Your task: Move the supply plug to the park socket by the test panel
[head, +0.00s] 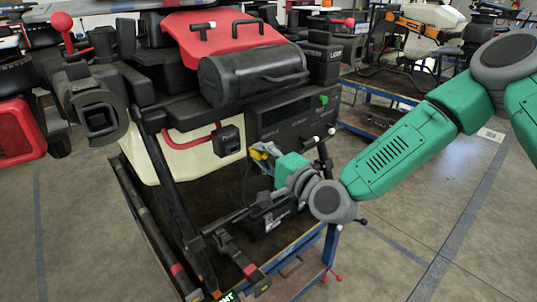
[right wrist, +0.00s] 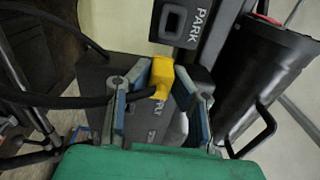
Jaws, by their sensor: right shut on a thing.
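The yellow supply plug (right wrist: 161,76) is between the two fingertips of my right gripper (right wrist: 160,88), which is shut on it. A black cable runs from the plug to the left in the right wrist view. The dark park socket (right wrist: 174,22), beside the word PARK, lies just above the plug in that view, with the plug apart from it. In the head view the right gripper (head: 266,160) holds the plug (head: 258,154) in front of the machine, below the dark test panel (head: 290,118). My left gripper is not in view.
A black socket box (head: 228,140) is on the cream tank left of the gripper. A black cylinder with a handle (head: 255,73) sits above. A dark frame leg (head: 170,190) stands to the left. The blue-edged cart (head: 310,262) is below, with open floor to the right.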

